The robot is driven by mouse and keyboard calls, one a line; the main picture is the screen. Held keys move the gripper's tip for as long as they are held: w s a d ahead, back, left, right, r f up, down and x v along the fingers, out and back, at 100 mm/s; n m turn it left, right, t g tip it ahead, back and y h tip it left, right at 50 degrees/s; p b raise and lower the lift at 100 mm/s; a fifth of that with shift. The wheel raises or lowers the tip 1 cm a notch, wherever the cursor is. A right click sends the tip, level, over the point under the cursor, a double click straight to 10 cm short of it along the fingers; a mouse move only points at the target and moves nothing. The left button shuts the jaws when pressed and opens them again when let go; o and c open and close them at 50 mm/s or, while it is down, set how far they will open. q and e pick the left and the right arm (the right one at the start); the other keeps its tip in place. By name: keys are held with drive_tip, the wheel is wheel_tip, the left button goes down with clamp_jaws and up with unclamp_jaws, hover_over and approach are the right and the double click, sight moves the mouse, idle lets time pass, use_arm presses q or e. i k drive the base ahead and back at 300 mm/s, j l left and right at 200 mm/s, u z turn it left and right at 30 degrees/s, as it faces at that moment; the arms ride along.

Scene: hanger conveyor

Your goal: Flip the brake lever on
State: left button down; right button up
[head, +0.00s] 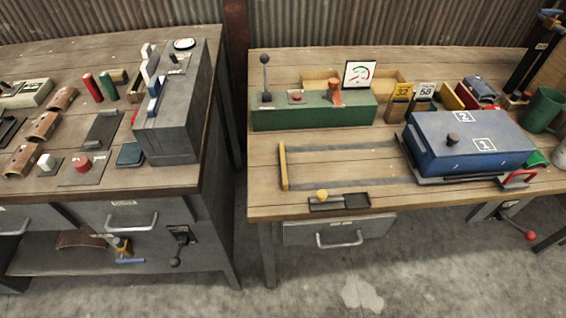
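Several levers show, and no readable label tells which is the brake lever. A black-knobbed lever (264,68) stands upright on the left end of the green box (313,113) on the right bench. A dark lever (179,246) with a black ball hangs down on the front of the left bench. A lever with a red ball (530,235) sticks out below the right bench's front right edge. Neither of my grippers is in view.
A grey switch box (186,120) stands on the left bench (160,184). A blue box (470,145) marked 1 and 2 sits on the right bench (262,207), with a dial (358,75) behind. A narrow gap separates the benches. The concrete floor (330,280) in front is clear.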

sight(518, 229)
drive_tip(key=z, duration=1.95)
